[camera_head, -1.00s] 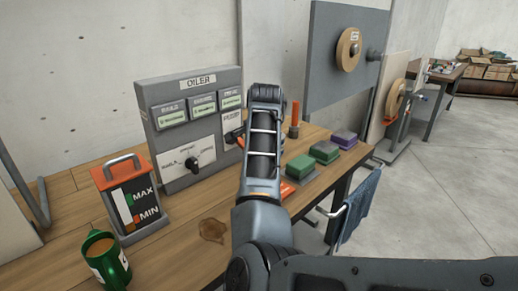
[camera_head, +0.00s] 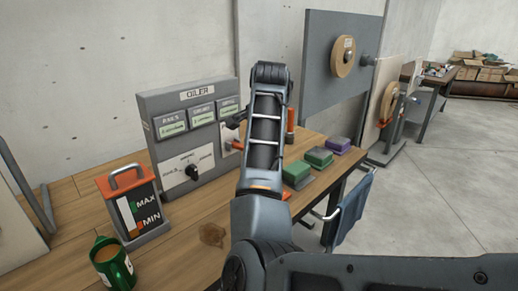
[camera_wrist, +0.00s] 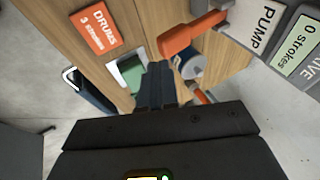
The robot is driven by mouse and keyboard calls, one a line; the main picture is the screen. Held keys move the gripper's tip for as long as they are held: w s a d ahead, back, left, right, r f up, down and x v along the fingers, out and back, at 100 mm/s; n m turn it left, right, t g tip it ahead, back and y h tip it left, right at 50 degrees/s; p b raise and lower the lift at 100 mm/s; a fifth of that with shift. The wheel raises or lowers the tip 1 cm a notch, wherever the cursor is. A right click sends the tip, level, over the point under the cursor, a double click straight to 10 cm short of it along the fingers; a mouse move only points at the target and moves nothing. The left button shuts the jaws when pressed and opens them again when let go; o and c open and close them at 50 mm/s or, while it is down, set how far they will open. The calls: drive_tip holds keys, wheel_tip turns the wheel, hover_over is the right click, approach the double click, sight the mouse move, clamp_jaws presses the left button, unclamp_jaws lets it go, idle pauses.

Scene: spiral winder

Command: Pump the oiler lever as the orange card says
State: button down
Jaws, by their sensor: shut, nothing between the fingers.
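The grey oiler panel (camera_head: 215,95) stands at the back of the bench, with RAILS, DRUMS and DRIVE displays and a black selector knob (camera_head: 192,171). I cannot tell the knob's setting for certain. The orange lever (camera_wrist: 190,36) sticks out beside the PUMP label (camera_wrist: 264,22) in the wrist view; my arm mostly hides it in the head view. The orange card (camera_wrist: 97,33) reads "DRUMS 3 strokes". The display (camera_wrist: 303,40) nearest PUMP reads "0 Strokes". My gripper (camera_wrist: 155,78) is shut and empty, apart from the lever in the wrist picture.
A MAX/MIN gauge box (camera_head: 130,207) and a green mug (camera_head: 112,263) stand at the left. An orange cylinder (camera_head: 291,117) stands behind my arm. Green and purple blocks (camera_head: 340,144) lie toward the right. A blue cloth (camera_head: 350,205) hangs at the bench edge.

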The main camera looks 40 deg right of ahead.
drive_tip(key=shift+v, duration=2.4)
drive_tip(key=shift+f, duration=0.1)
drive_tip(key=s+f+n+t+h, duration=0.45)
drive_tip(key=s+f+n, duration=0.6)
drive_tip(key=f, duration=0.55)
drive_tip(key=s+a+f+n+t+y, duration=0.4)
drive_tip(key=s+a, duration=0.5)
drive_tip(key=s, duration=0.6)
drive_tip(key=s+a+r+n+t+y, duration=0.1)
drive_tip(key=s+a+r+n+y, duration=0.1)
drive_tip(key=s+a, duration=0.5)
drive_tip(key=s+a+r+n+y, duration=0.1)
drive_tip(key=s+a+r, duration=0.4)
drive_tip(key=s, duration=0.9)
drive_tip(key=a+n, duration=0.1)
drive_tip(key=a, duration=0.1)
drive_tip(key=shift+a+r+t+y, duration=0.25)
drive_tip(key=shift+a+t+y, duration=0.1)
drive_tip(key=shift+a, duration=0.05)
